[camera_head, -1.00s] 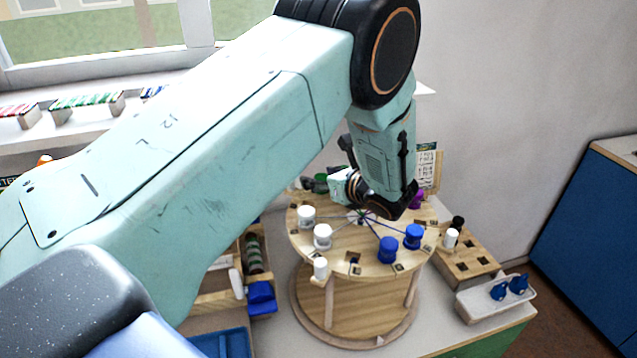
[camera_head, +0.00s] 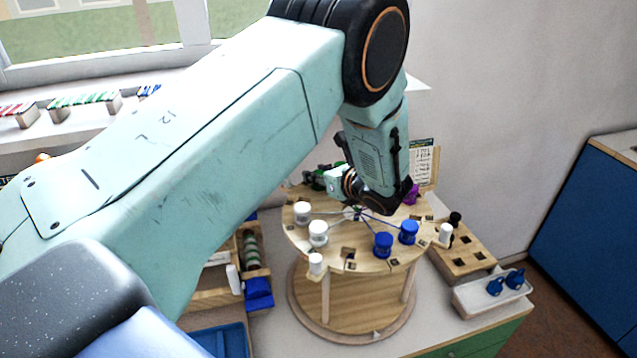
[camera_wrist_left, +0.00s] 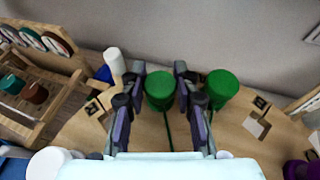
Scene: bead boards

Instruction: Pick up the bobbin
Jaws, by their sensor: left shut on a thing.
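A green bobbin (camera_wrist_left: 160,88) stands between the two fingers of my left gripper (camera_wrist_left: 160,72) in the wrist view. The gripper is shut on it. A green thread runs from it over the round wooden board (camera_wrist_left: 235,145). I cannot tell whether it is clear of the board. A second green bobbin (camera_wrist_left: 222,86) stands just right of the fingers. In the head view my left gripper is at the far side of the round board (camera_head: 350,262), and its wrist hides most of the fingertips. My right gripper is out of view.
White bobbins (camera_head: 318,232), blue bobbins (camera_head: 383,244) and a purple bobbin (camera_head: 411,194) stand around the board. A wooden block with holes (camera_head: 462,258) and a white tray (camera_head: 492,293) are at right. A rack with spools (camera_wrist_left: 40,85) is left in the wrist view.

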